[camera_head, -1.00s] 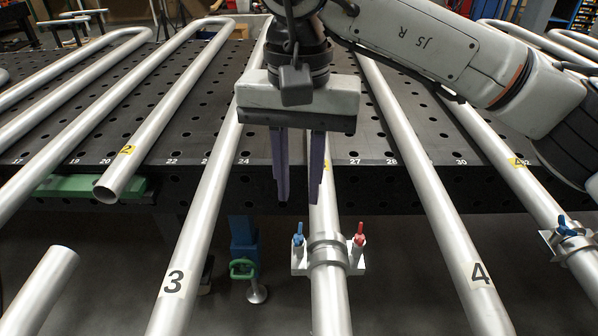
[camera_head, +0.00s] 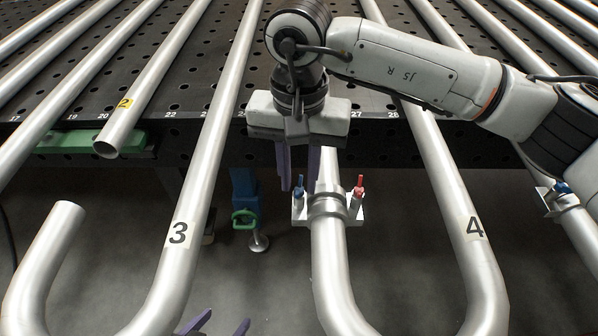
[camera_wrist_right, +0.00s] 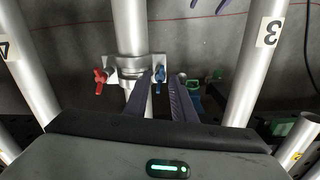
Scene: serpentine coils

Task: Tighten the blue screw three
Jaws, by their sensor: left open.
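The blue screw (camera_head: 299,187) stands upright on the left side of a clamp (camera_head: 327,206) around a tube between the tubes labelled 3 and 4. A red screw (camera_head: 358,187) stands on the clamp's other side. My right gripper (camera_head: 299,184) is open, fingers pointing down, its tips beside the blue screw. In the right wrist view the blue screw (camera_wrist_right: 160,74) appears between the fingertips (camera_wrist_right: 160,74); contact cannot be told. My left gripper (camera_head: 215,324) shows only its purple fingertips, apart and empty, at the bottom edge.
A black perforated table (camera_head: 190,85) carries several long tubes. A blue support (camera_head: 243,186) with a green handle (camera_head: 243,218) stands left of the clamp. Another clamp with a blue screw (camera_head: 561,188) is at the right. Bare floor shows between the tubes.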

